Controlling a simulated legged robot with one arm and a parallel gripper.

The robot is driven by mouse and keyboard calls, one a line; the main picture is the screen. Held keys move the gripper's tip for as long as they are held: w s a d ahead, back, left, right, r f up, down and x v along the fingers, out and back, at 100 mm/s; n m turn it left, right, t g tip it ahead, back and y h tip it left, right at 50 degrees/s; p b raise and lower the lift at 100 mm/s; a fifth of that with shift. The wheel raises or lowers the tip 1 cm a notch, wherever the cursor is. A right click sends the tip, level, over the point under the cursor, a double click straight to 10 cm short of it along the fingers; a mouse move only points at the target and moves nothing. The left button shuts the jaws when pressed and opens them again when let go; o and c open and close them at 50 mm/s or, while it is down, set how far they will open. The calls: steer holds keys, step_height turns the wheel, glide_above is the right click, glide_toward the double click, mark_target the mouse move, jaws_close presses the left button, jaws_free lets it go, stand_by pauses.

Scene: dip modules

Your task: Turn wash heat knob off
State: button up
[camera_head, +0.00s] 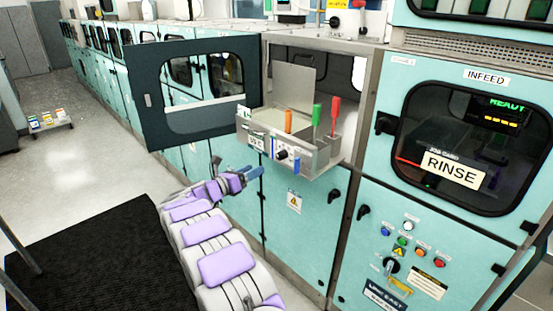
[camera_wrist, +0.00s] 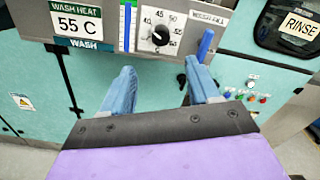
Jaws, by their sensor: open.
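The wash heat knob (camera_wrist: 160,36) is a round black knob with a pointer on a white dial marked with numbers, 45, 50 and 55 among them. It sits on the front panel of the metal wash unit, right of the "WASH HEAT 55 C" sign (camera_wrist: 77,22). It also shows small in the head view (camera_head: 282,154). My gripper (camera_wrist: 158,82) has two blue fingers spread apart, open and empty. In the wrist view the knob lies above and between the fingertips, apart from them. In the head view my gripper (camera_head: 256,172) is left of and below the panel.
An open dark door (camera_head: 140,100) with a window hangs left of the unit. Orange, green and red handles (camera_head: 334,115) stand up in the metal tray. The RINSE cabinet (camera_head: 405,75) is at the right, with buttons below its window.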

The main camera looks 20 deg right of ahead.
mark_target(278, 157)
steer(key=b+x, duration=0.1)
steer(key=x, duration=1.2)
steer(key=shift+c, duration=0.4)
steer(key=c, duration=1)
steer(key=shift+o, duration=0.2)
